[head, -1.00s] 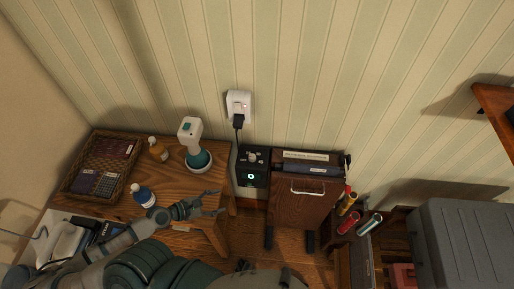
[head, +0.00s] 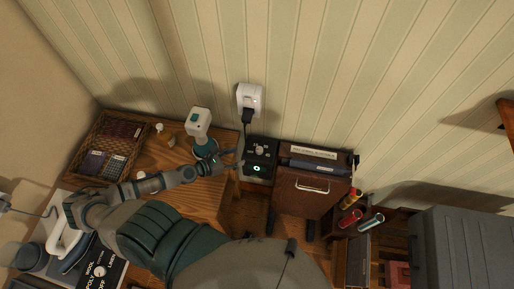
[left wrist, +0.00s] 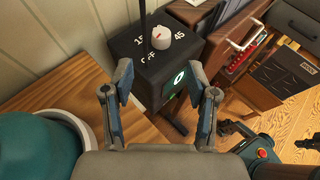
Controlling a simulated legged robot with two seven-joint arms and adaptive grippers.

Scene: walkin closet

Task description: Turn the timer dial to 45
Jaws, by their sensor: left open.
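The timer is a black box (head: 262,146) beside the wooden table in the head view, below the wall outlet. In the left wrist view its top (left wrist: 135,47) carries a white round dial (left wrist: 160,38) with a red mark, and printed 15, OFF and 45 around it. A glowing ring (left wrist: 180,78) shows on its front. My left gripper (head: 230,158) is open and empty, just left of the box in the head view. In the left wrist view its spread fingers (left wrist: 165,84) are in front of the box, apart from the dial. My right gripper is out of view.
A black cord runs from the outlet (head: 250,97) to the box. A white and teal device (head: 199,122) stands on the table left of my gripper. A wooden file cabinet (head: 300,190) stands close right of the timer. A wicker tray (head: 85,148) is farther left.

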